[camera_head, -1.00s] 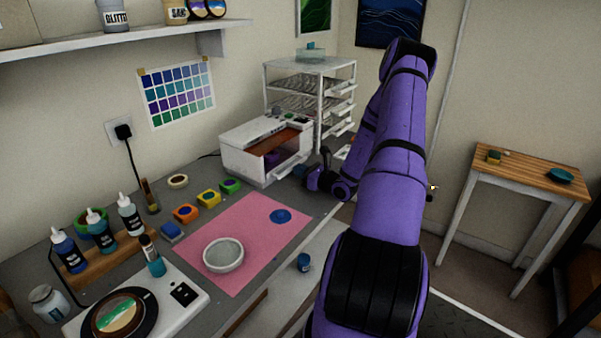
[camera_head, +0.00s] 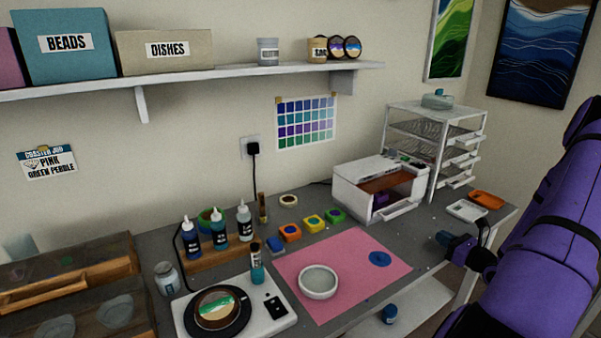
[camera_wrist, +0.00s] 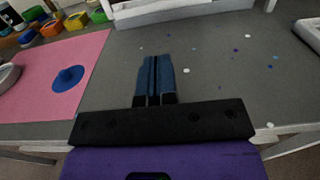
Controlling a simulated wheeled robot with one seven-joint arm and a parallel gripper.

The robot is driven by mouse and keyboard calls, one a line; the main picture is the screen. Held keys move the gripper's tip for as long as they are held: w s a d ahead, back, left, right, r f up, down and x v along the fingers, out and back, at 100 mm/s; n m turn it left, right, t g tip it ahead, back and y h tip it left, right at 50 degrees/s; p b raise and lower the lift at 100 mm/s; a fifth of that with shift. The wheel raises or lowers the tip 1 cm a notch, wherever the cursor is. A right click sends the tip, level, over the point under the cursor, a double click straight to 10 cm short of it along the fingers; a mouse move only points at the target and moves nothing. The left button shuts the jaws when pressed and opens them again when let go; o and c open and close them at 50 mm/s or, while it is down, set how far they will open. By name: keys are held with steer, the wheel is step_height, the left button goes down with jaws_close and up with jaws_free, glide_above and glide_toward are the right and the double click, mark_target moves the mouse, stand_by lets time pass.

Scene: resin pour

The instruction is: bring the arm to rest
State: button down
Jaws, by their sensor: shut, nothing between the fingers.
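My purple arm fills the right side of the head view. My gripper (camera_head: 447,241) is near the right part of the bench's front edge, right of the pink mat (camera_head: 340,297). In the wrist view my gripper (camera_wrist: 155,60) shows its two blue fingers pressed together, with nothing between them. The fingers are over bare grey bench (camera_wrist: 215,75); I cannot tell their exact height above it.
A white oven-like box (camera_head: 350,195) and a white drawer rack (camera_head: 400,120) stand behind my gripper. An orange tray (camera_head: 487,200) lies right of them. A white bowl (camera_head: 318,281) and a blue disc (camera_head: 380,259) are on the mat. Bottles (camera_head: 219,230) stand at the left.

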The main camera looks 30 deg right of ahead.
steer(key=shift+r, duration=0.1)
steer(key=w+a+r+n+g+y, duration=0.3)
steer(key=a+r+n+g+y, duration=0.25)
steer(key=a+r+n, duration=0.6)
steer(key=w+a+r+n+g+y, duration=0.2)
steer(key=a+r+n+g+y, duration=0.2)
steer(key=a+r+n+g, duration=0.75)
steer(key=s+a+r+n+h, duration=0.2)
steer(key=s+a+r+h, duration=0.15)
steer(key=a, duration=0.35)
steer(key=s+a+r+n+h, duration=0.25)
steer(key=s+a, duration=0.25)
steer(key=a, duration=0.3)
steer(key=s+a+r+n+t+h, duration=0.2)
steer(key=s+r+n+t+h, duration=0.2)
steer(key=s+r+n, duration=0.3)
steer(key=s+h, duration=0.1)
steer(key=s, duration=0.2)
steer(key=shift+s+a+r, duration=0.15)
steer(key=shift+s+a, duration=0.15)
steer(key=shift+a, duration=0.05)
steer(key=shift+n, duration=0.25)
